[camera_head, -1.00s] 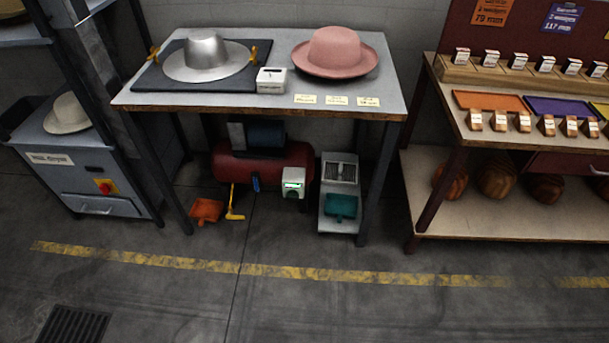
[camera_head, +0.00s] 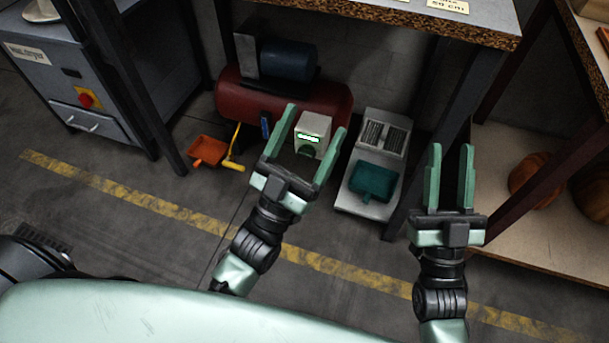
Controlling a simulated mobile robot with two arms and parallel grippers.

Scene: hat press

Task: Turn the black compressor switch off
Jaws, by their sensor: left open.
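The compressor is a red tank (camera_head: 235,97) with a blue motor (camera_head: 290,60) on top, under the worktable. A white box (camera_head: 313,126) with a lit green display and a dark green part below it stands at the tank's front right. A small blue part (camera_head: 265,124) shows on the tank's front. I cannot clearly make out a black switch; it may be hidden or too small. My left gripper (camera_head: 315,119) is open and empty, its fingers on either side of the white box in the picture; contact cannot be told. My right gripper (camera_head: 450,150) is open and empty, farther right.
An orange dustpan (camera_head: 207,150) and a yellow tool (camera_head: 233,163) lie on the floor. A grey unit (camera_head: 365,208) with a teal pan (camera_head: 373,182) stands right of the compressor. Table legs flank the space.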

